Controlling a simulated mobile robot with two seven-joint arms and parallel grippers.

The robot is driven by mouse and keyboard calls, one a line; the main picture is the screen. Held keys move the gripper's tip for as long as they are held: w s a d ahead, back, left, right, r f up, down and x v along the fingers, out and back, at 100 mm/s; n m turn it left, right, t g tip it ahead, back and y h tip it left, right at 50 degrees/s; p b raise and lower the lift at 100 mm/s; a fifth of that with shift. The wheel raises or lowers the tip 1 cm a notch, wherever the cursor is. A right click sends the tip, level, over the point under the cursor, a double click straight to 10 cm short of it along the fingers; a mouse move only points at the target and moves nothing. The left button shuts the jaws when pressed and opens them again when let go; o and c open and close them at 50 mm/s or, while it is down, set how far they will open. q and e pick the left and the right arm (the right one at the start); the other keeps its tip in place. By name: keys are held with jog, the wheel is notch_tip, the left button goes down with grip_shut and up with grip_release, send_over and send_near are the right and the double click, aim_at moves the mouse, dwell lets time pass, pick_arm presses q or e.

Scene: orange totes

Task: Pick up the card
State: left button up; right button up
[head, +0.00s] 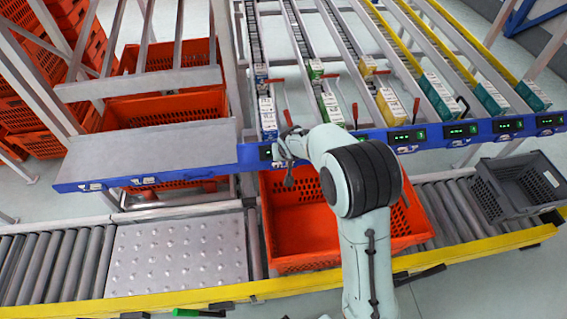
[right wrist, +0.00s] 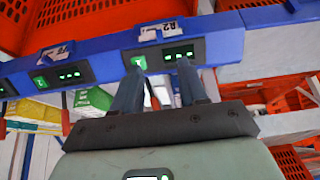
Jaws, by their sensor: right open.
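In the right wrist view a small white card-like label (right wrist: 160,31) marked A2 sits on the blue rail (right wrist: 105,57), just beyond my fingertips. A second white label (right wrist: 57,53) is further left on the rail. I cannot tell which one is the task's card. My right gripper (right wrist: 158,66) is open, its two fingers apart, pointing at the rail beside a dark display with green lights (right wrist: 172,55). Nothing shows held between the fingers. In the head view my right gripper (head: 287,165) is at the rail, partly hidden by its own wrist. My left gripper is not in view.
An orange tote (head: 295,225) stands on the conveyor below my right arm. A grey crate (head: 520,185) is at the right. Flow lanes above the rail hold several boxes, including a yellow one (head: 390,106). Orange crates (head: 40,90) are stacked at the left.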

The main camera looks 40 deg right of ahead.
aim_at(284, 164)
jog(key=x, duration=1.1)
jog(key=shift+w, duration=0.15)
grip_shut()
